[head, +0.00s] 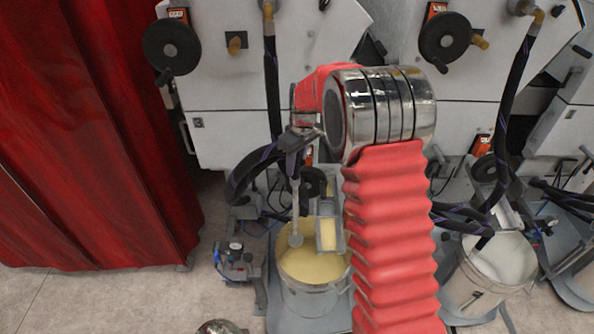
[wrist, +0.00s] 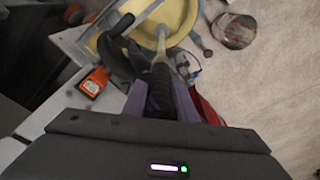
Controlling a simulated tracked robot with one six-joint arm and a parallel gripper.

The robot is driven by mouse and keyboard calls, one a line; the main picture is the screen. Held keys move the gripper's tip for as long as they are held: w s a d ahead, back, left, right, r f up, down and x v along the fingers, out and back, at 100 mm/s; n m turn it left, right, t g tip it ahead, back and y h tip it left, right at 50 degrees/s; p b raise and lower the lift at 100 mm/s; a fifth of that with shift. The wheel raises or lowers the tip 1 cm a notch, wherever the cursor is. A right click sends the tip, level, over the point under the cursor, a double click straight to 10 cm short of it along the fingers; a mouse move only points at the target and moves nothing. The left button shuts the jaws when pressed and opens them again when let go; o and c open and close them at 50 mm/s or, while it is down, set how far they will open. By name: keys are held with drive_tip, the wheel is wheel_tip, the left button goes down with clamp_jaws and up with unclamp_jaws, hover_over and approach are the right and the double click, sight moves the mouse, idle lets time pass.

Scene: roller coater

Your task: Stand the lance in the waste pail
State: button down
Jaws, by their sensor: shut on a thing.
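My gripper (head: 292,148) is shut on the dark upper part of the lance (head: 295,205). The lance hangs roughly upright, with a pale rod and a round foot. Its foot is over or in the yellow contents of a metal pail (head: 308,298); I cannot tell whether it touches them. In the wrist view, purple fingers (wrist: 160,92) flank the lance's dark grip, and its rod (wrist: 160,47) runs toward the yellow pail (wrist: 186,12). A round, stained container, seemingly the waste pail (head: 218,327), is cut off at the bottom edge; it also shows in the wrist view (wrist: 233,31).
A red curtain (head: 90,140) hangs at left. White machine panels (head: 230,135) with black hoses stand behind. A second pail (head: 478,285) with pale contents is at right. A small pump-like unit (head: 235,262) is beside the yellow pail. Floor at lower left is clear.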

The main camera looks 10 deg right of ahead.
wheel_tip(320, 180, up, 5)
drive_tip(key=shift+f, duration=0.1)
idle(0.4)
drive_tip(key=s+f+m+h, duration=0.1)
drive_tip(key=s+f+m, duration=0.1)
drive_tip(key=s+m, duration=0.4)
drive_tip(key=shift+s+d+f+m, duration=0.15)
drive_tip(key=shift+s+d+m, duration=0.2)
drive_tip(key=shift+s, duration=1.75)
